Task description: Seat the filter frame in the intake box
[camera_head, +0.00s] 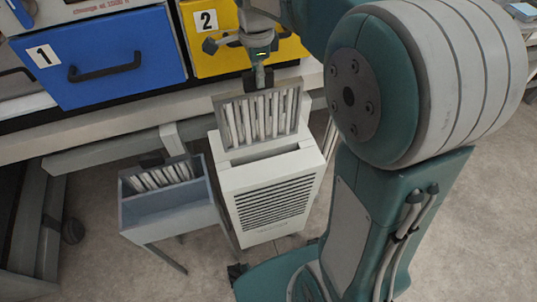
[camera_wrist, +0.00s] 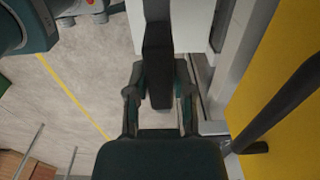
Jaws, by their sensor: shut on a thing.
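The filter frame (camera_head: 262,118), grey with pale upright pleats, stands upright at the top of the white intake box (camera_head: 275,208). My gripper (camera_head: 259,82) is shut on the frame at its top edge. Most of the frame shows above the box. An open slot shows in the box top in front of the frame; whether the frame's lower edge is inside the box or behind it I cannot tell. In the wrist view my gripper (camera_wrist: 158,88) shows from behind with a dark bar between its fingers. The pleats are hidden there.
A grey-blue bin on legs (camera_head: 168,208) holding another pleated filter stands left of the box. Blue drawer 1 (camera_head: 105,65) and yellow drawer 2 (camera_head: 215,55) are behind, above a bench edge (camera_head: 80,140).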

